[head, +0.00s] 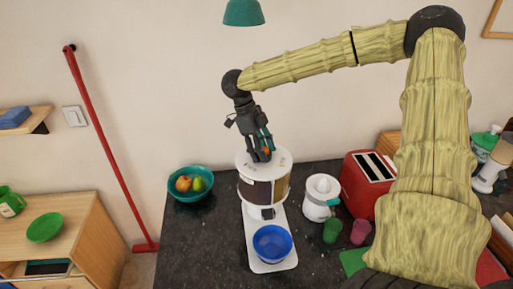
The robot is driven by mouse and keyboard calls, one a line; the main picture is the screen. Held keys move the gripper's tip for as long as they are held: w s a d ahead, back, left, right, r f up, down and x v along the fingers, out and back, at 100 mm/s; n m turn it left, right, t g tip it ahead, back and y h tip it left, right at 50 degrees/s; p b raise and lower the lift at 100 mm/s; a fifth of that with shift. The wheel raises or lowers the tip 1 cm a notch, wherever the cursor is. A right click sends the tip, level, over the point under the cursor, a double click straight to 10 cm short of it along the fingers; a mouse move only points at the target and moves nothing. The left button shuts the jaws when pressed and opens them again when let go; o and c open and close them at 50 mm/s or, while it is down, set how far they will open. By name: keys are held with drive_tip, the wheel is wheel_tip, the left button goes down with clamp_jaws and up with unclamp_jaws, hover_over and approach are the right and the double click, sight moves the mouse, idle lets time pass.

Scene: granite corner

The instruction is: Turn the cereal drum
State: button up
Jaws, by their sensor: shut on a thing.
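The cereal drum (264,190) is a white-topped cylinder with a dark brown window band around its side. It stands upright on a white base (276,265) on the dark counter. A blue bowl (272,243) sits on the front of that base, below the drum. My gripper (261,157) points down at the top of the drum, with its fingers shut on a small orange-red knob there. The fingers hide most of the knob.
A teal fruit bowl (190,197) is left of the drum. A white juicer (320,196), a green cup (332,231), a pink cup (361,231) and a red toaster (366,181) are to the right. A teal lamp (243,13) hangs above. Counter left of the base is clear.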

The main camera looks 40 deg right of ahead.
drive_tip(key=shift+s+f, duration=0.3)
drive_tip(key=shift+f, duration=0.1)
drive_tip(key=o, duration=1.4)
drive_tip(key=shift+o, duration=0.2)
drive_tip(key=shift+r, duration=0.1)
drive_tip(key=shift+w+d, duration=0.1)
drive_tip(key=shift+w, duration=0.05)
drive_tip(key=shift+w+r, duration=0.1)
drive_tip(key=shift+r, duration=0.1)
drive_tip(key=v, duration=1.1)
drive_tip(key=shift+w+r, duration=0.2)
drive_tip(key=shift+r, duration=0.15)
